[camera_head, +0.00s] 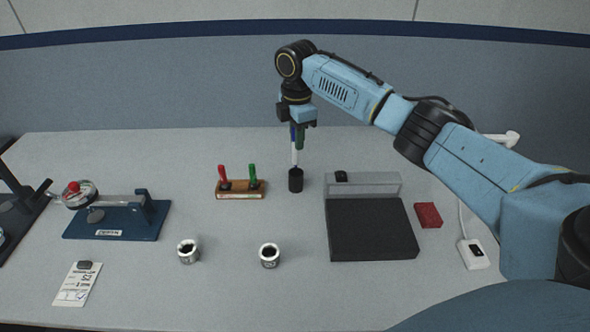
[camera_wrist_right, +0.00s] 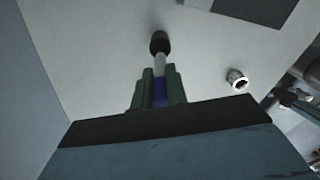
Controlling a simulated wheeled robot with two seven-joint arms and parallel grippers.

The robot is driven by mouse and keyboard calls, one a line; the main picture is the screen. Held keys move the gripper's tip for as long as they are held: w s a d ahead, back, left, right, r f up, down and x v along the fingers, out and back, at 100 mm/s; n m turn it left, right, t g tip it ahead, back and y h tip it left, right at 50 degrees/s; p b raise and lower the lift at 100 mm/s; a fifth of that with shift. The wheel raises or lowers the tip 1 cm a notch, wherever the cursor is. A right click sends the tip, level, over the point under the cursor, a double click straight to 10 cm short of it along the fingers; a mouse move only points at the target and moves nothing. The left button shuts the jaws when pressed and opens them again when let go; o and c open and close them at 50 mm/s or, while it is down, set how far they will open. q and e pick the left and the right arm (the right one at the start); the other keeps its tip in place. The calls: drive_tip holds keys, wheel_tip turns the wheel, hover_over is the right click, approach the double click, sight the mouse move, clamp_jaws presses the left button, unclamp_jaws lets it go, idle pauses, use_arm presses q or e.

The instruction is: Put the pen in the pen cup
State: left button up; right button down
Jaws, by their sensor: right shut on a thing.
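The pen cup (camera_head: 295,180) is a small black cylinder standing on the table right of the wooden stand. It also shows in the right wrist view (camera_wrist_right: 159,42). My right gripper (camera_head: 297,143) is shut on the pen, a white and blue stick (camera_head: 294,157). The pen points down, close to upright, with its lower end at or just above the cup's mouth; I cannot tell whether it is inside. In the right wrist view the pen (camera_wrist_right: 160,66) runs from between the green fingers (camera_wrist_right: 159,88) toward the cup. My left gripper is not in view.
A wooden stand (camera_head: 241,195) with red and green handled tools is left of the cup. A black pad (camera_head: 370,230) with a clear raised back lies to the right, beside a red block (camera_head: 428,215). Two metal housings (camera_head: 188,252) (camera_head: 269,256) stand in front. A blue fixture (camera_head: 117,222) is at left.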

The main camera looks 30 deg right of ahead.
sight(297, 162)
wheel_tip(297, 162, down, 2)
drive_tip(key=shift+f, duration=2.6)
drive_tip(key=shift+f, duration=0.1)
drive_tip(key=c, duration=1.4)
unclamp_jaws()
wheel_tip(297, 162, up, 12)
drive_tip(key=shift+r, duration=0.15)
drive_tip(key=shift+p, duration=0.3)
